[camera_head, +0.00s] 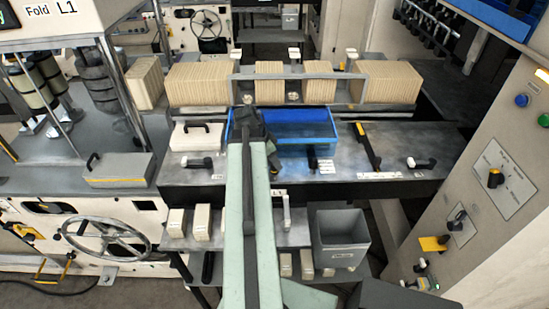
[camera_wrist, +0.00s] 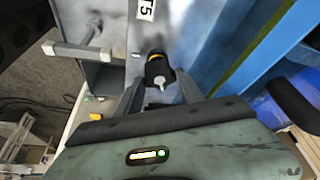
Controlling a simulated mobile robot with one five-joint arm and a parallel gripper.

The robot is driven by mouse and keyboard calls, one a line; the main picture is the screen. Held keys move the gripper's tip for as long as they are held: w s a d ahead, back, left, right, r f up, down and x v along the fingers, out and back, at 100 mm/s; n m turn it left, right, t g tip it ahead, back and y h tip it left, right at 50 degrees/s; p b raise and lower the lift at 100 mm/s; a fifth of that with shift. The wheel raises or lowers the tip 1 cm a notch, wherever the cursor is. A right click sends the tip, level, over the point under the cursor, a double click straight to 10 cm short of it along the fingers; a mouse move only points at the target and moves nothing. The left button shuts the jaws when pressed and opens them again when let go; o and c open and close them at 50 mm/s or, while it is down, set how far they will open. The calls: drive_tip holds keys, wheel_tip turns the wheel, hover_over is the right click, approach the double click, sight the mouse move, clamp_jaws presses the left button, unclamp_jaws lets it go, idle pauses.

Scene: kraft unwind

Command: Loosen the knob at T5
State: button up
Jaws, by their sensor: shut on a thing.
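A black knob (camera_wrist: 157,70) with a yellow edge and a pale metal stem or screw sits just below the "T5" label (camera_wrist: 145,10) in the wrist view. My gripper (camera_wrist: 159,88) has one finger on each side of the knob and is shut on it. In the head view my arm runs up the middle, and the gripper (camera_head: 252,130) is at the left end of the blue tray. The knob and its label are hidden there behind my arm.
A blue tray (camera_head: 325,130) lies right of my gripper, below the rack of brown cards (camera_head: 390,80). A bar handle (camera_wrist: 78,50) stands left of the knob in the wrist view. A grey bin (camera_head: 340,240) and pale blocks sit on the lower shelf.

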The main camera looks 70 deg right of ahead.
drive_tip(key=shift+d, duration=0.1)
drive_tip(key=o, duration=1.4)
drive_tip(key=shift+w, duration=0.15)
drive_tip(key=p+v, duration=0.7)
drive_tip(key=shift+r, duration=0.35)
